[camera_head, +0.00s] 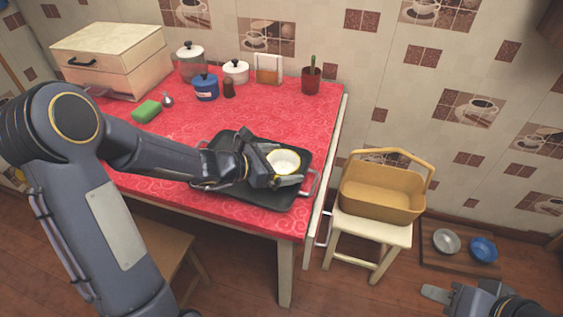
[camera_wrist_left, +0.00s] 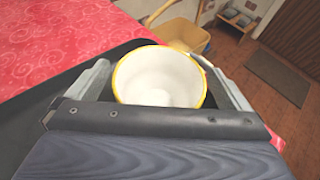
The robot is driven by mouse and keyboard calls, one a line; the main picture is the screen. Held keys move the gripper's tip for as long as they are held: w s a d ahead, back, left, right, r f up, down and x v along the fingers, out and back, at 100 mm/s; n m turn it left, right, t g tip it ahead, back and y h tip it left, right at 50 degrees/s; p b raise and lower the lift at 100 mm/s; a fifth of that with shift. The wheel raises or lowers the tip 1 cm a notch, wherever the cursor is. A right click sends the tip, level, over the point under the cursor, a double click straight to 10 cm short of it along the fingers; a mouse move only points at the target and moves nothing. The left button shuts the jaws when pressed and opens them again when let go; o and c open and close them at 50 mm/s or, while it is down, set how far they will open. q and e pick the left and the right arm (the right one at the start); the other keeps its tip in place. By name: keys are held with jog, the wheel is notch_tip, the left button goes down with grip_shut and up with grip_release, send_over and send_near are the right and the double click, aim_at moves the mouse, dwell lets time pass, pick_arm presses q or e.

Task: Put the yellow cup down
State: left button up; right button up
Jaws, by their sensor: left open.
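The yellow cup (camera_head: 284,160) has a white inside and a yellow rim. It is upright at the black tray (camera_head: 262,196) on the red-covered table. My left gripper (camera_head: 284,178) is open around the cup, with its fingers on either side. In the left wrist view the cup (camera_wrist_left: 160,76) stands between the two fingers, and its lower part is hidden by the gripper body. I cannot tell whether its base touches the tray. My right gripper (camera_head: 437,292) shows at the bottom right, away from the table, and looks empty.
A tan basket (camera_head: 382,192) stands on a white stool (camera_head: 368,229) right of the table. Bowls (camera_head: 446,242) lie on a low board. The table's middle is clear.

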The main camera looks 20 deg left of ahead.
pick_arm(q)
jog(key=shift+r+p, duration=0.3)
jog(key=shift+p, duration=0.05)
jog(key=p+v, duration=0.2)
jog(key=v, duration=0.9)
jog(key=s+d+r+m+g, duration=0.3)
jog(key=s+d+r+m, duration=0.15)
jog(key=s+m, duration=0.6)
jog(key=s+a+m+y, duration=0.3)
jog(key=s+m+y, duration=0.3)
jog(key=s+m, duration=0.4)
jog(key=m, duration=0.4)
jog(key=shift+s+a+f+g, duration=0.15)
jog(key=shift+s+f+g, duration=0.15)
jog(key=shift+f, duration=0.1)
jog(key=shift+m, duration=0.25)
